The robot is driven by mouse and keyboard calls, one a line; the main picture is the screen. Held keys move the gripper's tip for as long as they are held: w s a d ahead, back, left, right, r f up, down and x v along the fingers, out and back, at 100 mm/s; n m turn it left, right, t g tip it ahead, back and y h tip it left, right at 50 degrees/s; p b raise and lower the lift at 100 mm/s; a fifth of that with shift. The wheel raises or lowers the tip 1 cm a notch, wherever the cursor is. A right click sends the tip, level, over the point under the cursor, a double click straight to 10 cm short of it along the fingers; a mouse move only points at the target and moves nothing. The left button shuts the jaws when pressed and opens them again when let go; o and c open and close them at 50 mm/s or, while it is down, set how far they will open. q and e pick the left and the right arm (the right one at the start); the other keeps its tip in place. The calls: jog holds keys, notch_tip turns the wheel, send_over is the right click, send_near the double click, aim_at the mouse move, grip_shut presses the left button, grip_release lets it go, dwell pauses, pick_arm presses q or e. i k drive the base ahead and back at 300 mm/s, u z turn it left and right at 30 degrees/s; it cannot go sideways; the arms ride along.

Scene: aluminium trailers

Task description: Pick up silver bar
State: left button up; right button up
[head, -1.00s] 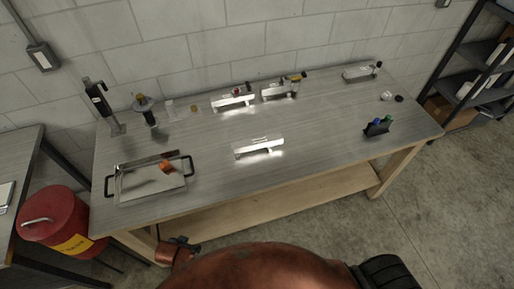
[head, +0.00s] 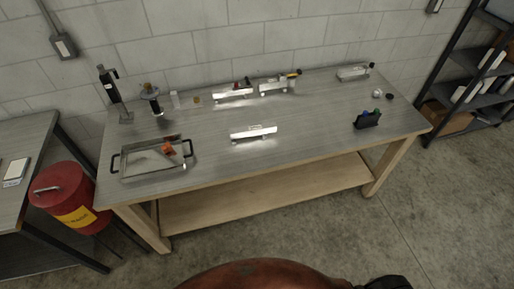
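A silver bar (head: 254,132) lies near the middle of the metal-topped workbench (head: 300,140), towards its front half. It is long, bright and shiny, with a small dark marking along its top edge. Nothing touches it. Similar silver pieces stand along the back of the bench: one left of centre (head: 233,94), one beside it (head: 273,87) and one at the back right (head: 352,73). The first two have small coloured parts on or behind them. Neither of my grippers shows; only a copper-coloured part of my own body and a dark part are at the bottom edge.
A metal tray (head: 124,171) with black handles and an orange-handled tool (head: 168,148) is at the bench's left. A black holder (head: 367,121) stands at the right. A red bin (head: 66,188) is on the floor at left. The bench around the bar is clear.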

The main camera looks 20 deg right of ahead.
aim_at(260, 130)
jog(key=u, duration=0.05)
jog(key=k, duration=0.6)
jog(key=z, duration=0.5)
jog(key=i, duration=1.45)
jog(key=u, duration=0.85)
